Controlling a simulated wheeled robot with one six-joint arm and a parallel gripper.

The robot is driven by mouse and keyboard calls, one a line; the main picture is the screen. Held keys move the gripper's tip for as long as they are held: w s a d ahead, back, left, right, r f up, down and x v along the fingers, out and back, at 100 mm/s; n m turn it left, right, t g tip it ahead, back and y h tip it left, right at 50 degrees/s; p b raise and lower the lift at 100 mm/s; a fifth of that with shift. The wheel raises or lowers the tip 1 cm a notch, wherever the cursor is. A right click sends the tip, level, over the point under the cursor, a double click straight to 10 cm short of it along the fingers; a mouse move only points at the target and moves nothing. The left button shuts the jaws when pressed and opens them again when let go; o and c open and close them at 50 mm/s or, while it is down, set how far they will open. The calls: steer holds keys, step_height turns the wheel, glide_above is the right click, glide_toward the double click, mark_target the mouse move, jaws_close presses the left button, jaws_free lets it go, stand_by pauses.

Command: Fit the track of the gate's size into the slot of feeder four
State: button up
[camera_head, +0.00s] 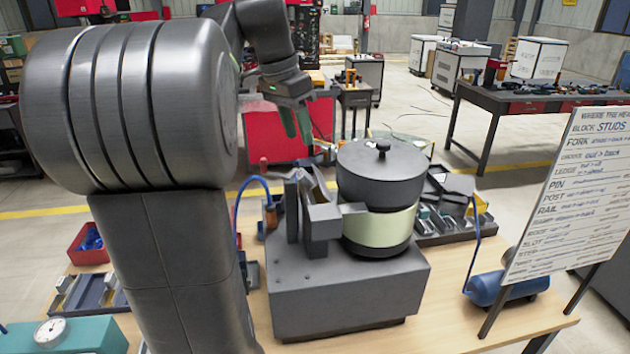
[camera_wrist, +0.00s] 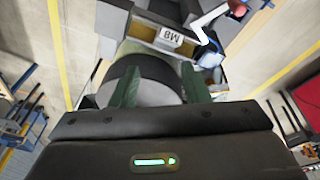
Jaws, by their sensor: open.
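My gripper (camera_head: 297,122) is raised behind and above the feeder in the head view, its green fingers apart. In the wrist view my gripper (camera_wrist: 162,86) is open, with nothing seen held between the fingers. The feeder (camera_head: 345,295) is a grey block carrying a round lidded bowl (camera_head: 381,172) with a pale band. Grey upright parts (camera_head: 322,220) stand at the bowl's left. In the wrist view a pale label (camera_wrist: 170,37) seems to read M8, upside down, beyond the fingertips. I cannot make out the feeder's number, and no piece is surely the track.
A parts tray (camera_head: 98,293) lies left and another tray (camera_head: 455,228) lies right behind the bowl. A red bin (camera_head: 90,245), a dial gauge (camera_head: 51,332), a blue cylinder (camera_head: 505,287) and a written board (camera_head: 575,190) stand around. Blue hoses rise beside the feeder.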

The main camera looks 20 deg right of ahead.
steer(key=s+a+f+n+t+h+b, duration=0.2)
steer(key=a+n+h+b, duration=0.4)
steer(key=n, duration=0.5)
steer(key=n+t+p, duration=0.1)
steer(key=n+p, duration=0.1)
steer(key=n, duration=0.1)
glide_toward(301, 175)
steer(key=x, duration=0.4)
steer(key=shift+w+d+f, duration=0.15)
steer(key=shift+d, duration=0.1)
steer(key=p+x, duration=0.1)
steer(key=x, duration=0.4)
steer(key=shift+d+f, duration=0.15)
steer(key=shift+f, duration=0.2)
jaws_close()
